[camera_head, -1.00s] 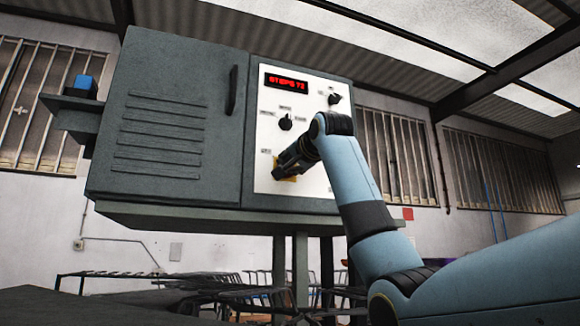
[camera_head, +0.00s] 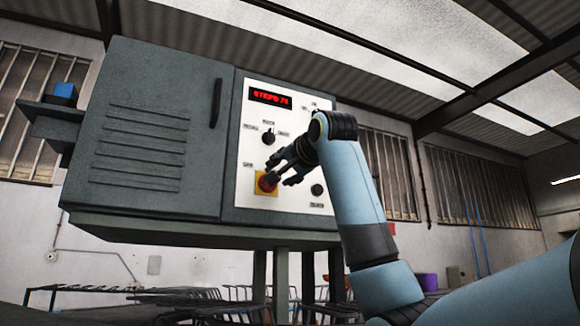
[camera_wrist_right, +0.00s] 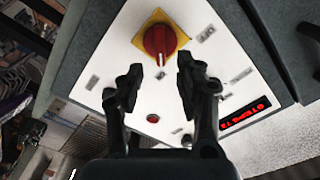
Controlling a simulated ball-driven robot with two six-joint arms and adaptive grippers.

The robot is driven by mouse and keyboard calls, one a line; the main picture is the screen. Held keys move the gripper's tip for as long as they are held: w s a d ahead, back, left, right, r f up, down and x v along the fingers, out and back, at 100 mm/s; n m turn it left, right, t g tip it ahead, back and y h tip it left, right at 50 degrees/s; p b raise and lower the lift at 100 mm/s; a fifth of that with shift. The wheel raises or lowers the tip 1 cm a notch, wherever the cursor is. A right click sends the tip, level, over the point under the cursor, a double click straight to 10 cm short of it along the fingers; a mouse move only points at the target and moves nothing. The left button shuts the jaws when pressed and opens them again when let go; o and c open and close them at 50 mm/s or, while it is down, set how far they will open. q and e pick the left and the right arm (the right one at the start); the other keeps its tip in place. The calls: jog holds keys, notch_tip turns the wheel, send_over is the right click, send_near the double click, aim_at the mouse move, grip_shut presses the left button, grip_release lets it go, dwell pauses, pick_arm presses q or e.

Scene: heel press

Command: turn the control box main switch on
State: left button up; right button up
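The main switch is a red rotary knob (camera_head: 266,183) on a yellow square plate, low on the white front panel (camera_head: 254,116) of the grey control box (camera_head: 150,130). The wrist view shows the knob (camera_wrist_right: 160,42) just beyond the fingertips, its grip bar standing roughly upright in the picture. My left gripper is out of view.
The panel also carries a red lit display (camera_head: 270,97), a black selector (camera_head: 268,138), a black knob (camera_head: 317,189) and a red button (camera_wrist_right: 153,118). A blue block (camera_head: 65,91) sits on the box's left shelf. Metal racks stand below.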

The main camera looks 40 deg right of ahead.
jog(key=v, duration=0.5)
jog(key=shift+s, duration=0.1)
